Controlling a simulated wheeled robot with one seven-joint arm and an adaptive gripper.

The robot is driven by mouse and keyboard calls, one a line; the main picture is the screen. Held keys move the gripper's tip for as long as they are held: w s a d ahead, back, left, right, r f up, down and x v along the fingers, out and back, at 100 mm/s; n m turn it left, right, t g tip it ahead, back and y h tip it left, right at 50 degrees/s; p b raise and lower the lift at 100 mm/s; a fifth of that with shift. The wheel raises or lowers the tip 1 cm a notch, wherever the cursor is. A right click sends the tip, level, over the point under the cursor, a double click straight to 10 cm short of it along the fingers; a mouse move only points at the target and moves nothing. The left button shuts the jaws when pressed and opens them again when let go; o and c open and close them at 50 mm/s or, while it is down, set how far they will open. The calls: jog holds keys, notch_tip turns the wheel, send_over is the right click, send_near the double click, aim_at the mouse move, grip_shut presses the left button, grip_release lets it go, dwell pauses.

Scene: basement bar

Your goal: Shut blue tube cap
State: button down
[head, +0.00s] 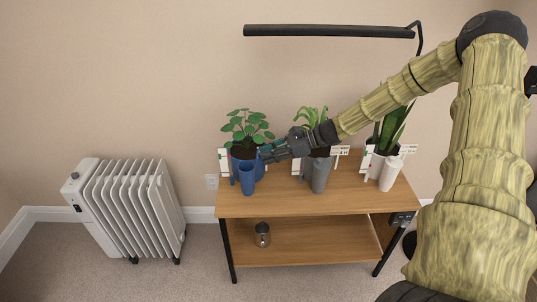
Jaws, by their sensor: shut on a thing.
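A blue tube (247,180) stands upright at the left front of the wooden table, in front of a leafy plant. My gripper (268,153) reaches in from the right, with its fingertips just above and to the right of the tube. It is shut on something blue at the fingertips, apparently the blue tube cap. The fingers hide most of it, and I cannot tell how the cap sits relative to the tube's mouth.
A grey tube (320,178) and a white tube (389,175) stand to the right on the same table (285,203), with plants and small signs behind. A metal container (262,235) is on the lower shelf. A radiator (130,208) stands left; a black lamp bar (330,31) hangs above.

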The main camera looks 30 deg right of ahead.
jog(key=shift+r+p, duration=0.2)
jog(key=shift+p, duration=0.15)
jog(key=a+g+h+p, duration=0.1)
jog(key=p, duration=0.2)
jog(key=w+r+g+h+p, duration=0.1)
jog(key=h+p, duration=0.1)
jog(key=p, duration=0.2)
jog(key=shift+w+a+r+h, duration=0.1)
jog(key=shift+a+r+h, duration=0.2)
jog(key=shift+a, duration=0.1)
jog(key=a+g+h+p, duration=0.1)
jog(key=p, duration=0.1)
jog(key=w+a+g+h+p, duration=0.1)
jog(key=h+p, duration=0.1)
jog(key=p, duration=0.1)
jog(key=shift+w+r+p, duration=0.1)
jog(key=shift+p, duration=0.25)
jog(key=shift+w+a+f+g+h+p, duration=0.55)
jog(key=shift+a+g+h, duration=0.4)
jog(key=shift+h, duration=0.75)
jog(key=shift+w+a+f+g+h+p, duration=0.6)
jog(key=shift+g+h, duration=0.5)
jog(key=shift+h, duration=0.6)
jog(key=shift+w+a+f+g+h+p, duration=0.5)
jog(key=shift+a+g+h, duration=0.55)
jog(key=shift+h, duration=0.65)
jog(key=shift+f, duration=0.2)
